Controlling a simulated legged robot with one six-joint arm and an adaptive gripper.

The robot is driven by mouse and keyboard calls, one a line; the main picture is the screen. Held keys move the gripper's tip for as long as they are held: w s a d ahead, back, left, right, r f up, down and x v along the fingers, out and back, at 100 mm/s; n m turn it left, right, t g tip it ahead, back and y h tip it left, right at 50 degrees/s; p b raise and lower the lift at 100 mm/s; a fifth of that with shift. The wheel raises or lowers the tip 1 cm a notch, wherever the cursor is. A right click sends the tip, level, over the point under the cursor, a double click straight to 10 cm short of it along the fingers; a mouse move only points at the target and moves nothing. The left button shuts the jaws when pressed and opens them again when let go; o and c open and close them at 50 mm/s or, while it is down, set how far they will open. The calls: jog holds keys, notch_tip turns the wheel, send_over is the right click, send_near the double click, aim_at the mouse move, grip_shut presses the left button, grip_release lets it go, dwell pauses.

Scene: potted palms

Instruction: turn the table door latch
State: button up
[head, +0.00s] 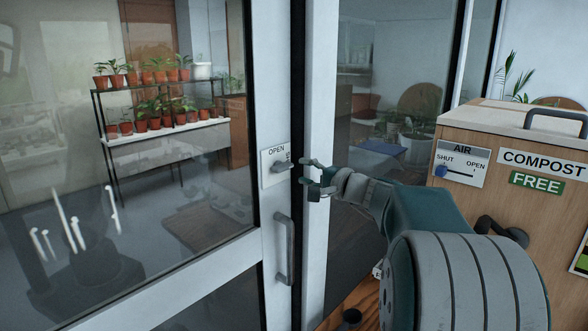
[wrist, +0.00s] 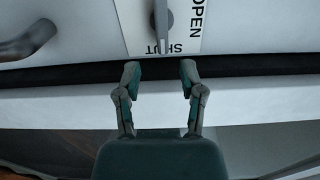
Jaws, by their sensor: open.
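The door latch (head: 282,167) is a grey turning lever on a white plate (head: 268,178) marked OPEN, on the white frame of a glass door. In the wrist view the latch (wrist: 162,22) shows at the top, its end lying over the word SHUT on the plate (wrist: 190,42). My gripper (head: 308,173) is open and empty, just right of the latch in the head view. In the wrist view my gripper (wrist: 160,72) has its fingertips apart, short of the latch and lined up on either side of it. They look clear of it.
A grey pull handle (head: 284,250) sits below the latch; it also shows in the wrist view (wrist: 28,42). A wooden compost box (head: 515,215) with an AIR slider stands right of my arm. Potted plants on a rack (head: 165,130) show behind the glass.

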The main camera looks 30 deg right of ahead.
jog(key=v, duration=0.7)
jog(key=shift+d, duration=0.15)
jog(key=shift+s, duration=0.1)
jog(key=s+a+f+n+g, duration=0.2)
jog(key=s+a+f+g, duration=0.1)
jog(key=a, duration=0.4)
jog(key=s+a+f+n+g, duration=0.2)
jog(key=s+a+n+g, duration=0.1)
jog(key=a, duration=0.4)
jog(key=s+a+f+n+g, duration=0.2)
jog(key=s+a+f+g, duration=0.1)
jog(key=a, duration=0.4)
jog(key=s+a+f+n+g+h, duration=0.1)
jog(key=s+f+n+h, duration=0.2)
jog(key=s, duration=0.4)
jog(key=s+a+f+n+g+h, duration=0.1)
jog(key=s+f+n+h, duration=0.2)
jog(key=s, duration=0.4)
notch_tip(320, 180, down, 2)
jog(key=shift+s+a+f+n, duration=0.1)
jog(key=shift+s+a+n, duration=0.2)
jog(key=shift+n, duration=0.3)
